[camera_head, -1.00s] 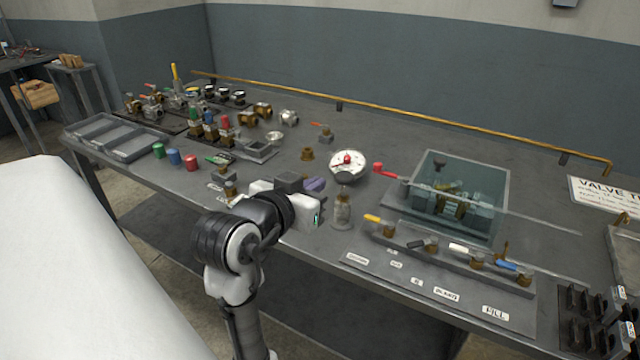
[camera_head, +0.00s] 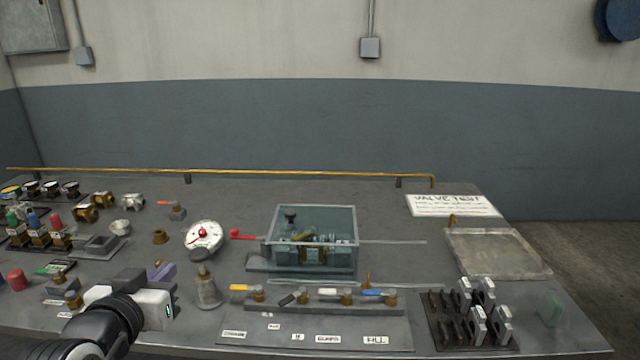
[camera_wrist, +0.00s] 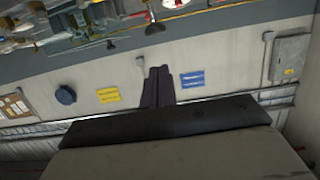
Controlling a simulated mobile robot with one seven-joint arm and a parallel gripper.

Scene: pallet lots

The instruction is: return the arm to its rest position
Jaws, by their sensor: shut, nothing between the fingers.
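My arm reaches in at the lower left of the head view. The white body of my gripper (camera_head: 143,304) is over the bench's front part, left of a small glass bottle; its fingers are hard to make out there. In the wrist view the two dark fingers of my gripper (camera_wrist: 159,74) lie side by side, shut with nothing between them. Behind them the wrist view shows wall, with the bench's fittings along the top edge, upside down.
Near my gripper stand the glass bottle (camera_head: 207,290), a purple piece (camera_head: 161,272) and a round gauge (camera_head: 203,236). A clear box with a valve (camera_head: 312,226), a row of small valves (camera_head: 346,298) and a dark rack (camera_head: 470,325) lie farther right.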

